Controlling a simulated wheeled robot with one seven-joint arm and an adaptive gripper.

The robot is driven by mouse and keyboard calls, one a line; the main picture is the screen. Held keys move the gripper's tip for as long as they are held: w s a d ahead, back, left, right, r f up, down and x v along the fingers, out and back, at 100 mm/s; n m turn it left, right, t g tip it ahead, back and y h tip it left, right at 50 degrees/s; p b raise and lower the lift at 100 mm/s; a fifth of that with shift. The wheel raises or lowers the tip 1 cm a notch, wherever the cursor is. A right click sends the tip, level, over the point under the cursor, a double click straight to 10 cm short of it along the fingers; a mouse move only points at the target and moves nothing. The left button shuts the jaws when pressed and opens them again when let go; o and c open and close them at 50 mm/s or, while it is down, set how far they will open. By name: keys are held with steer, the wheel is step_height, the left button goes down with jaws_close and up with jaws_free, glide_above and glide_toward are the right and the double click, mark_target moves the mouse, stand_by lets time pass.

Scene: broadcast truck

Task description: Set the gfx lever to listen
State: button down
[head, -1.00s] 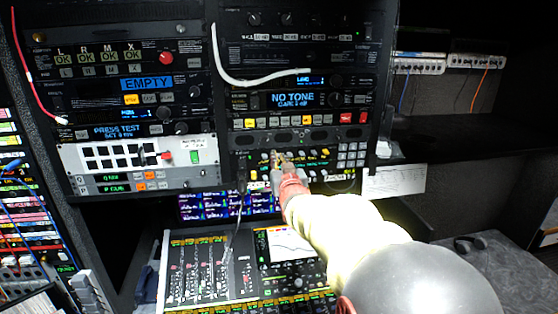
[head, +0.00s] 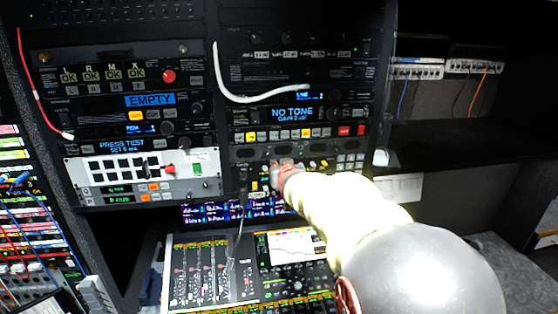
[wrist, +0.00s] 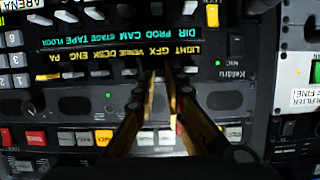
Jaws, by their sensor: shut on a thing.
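The intercom panel (wrist: 40,105) fills the wrist view, turned upside down, with rows of small levers beside glowing green and yellow labels. The yellow row reads LIGHT, GFX (wrist: 157,50), VENUE, DESK, ENG and PA. My gripper (wrist: 162,82) has its two fingers close together around the gfx lever (wrist: 162,71), just by that label. The fingers hide most of the lever, so its exact position cannot be read. In the head view my gripper (head: 278,175) is at the panel's lower part, and my arm covers much of it.
Neighbouring levers (wrist: 130,72) stand close beside the fingers. A row of coloured buttons (wrist: 104,137) lies under the gripper in the wrist view. A mixing console (head: 210,270) sits below the rack, and a white cable (head: 260,97) droops above. A dark shelf (head: 440,135) is at right.

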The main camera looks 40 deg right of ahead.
steer(key=shift+w+r+g+p, duration=0.1)
steer(key=shift+r+g+p, duration=0.4)
steer(key=shift+p, duration=1.6)
steer(key=shift+d+f+y+p, duration=0.1)
steer(key=shift+y+p, duration=0.3)
steer(key=shift+p, duration=0.3)
steer(key=c, duration=2.1)
jaws_free()
steer(key=shift+f, duration=0.1)
steer(key=shift+c, duration=0.2)
steer(key=v, duration=1.2)
steer(key=shift+w, duration=0.1)
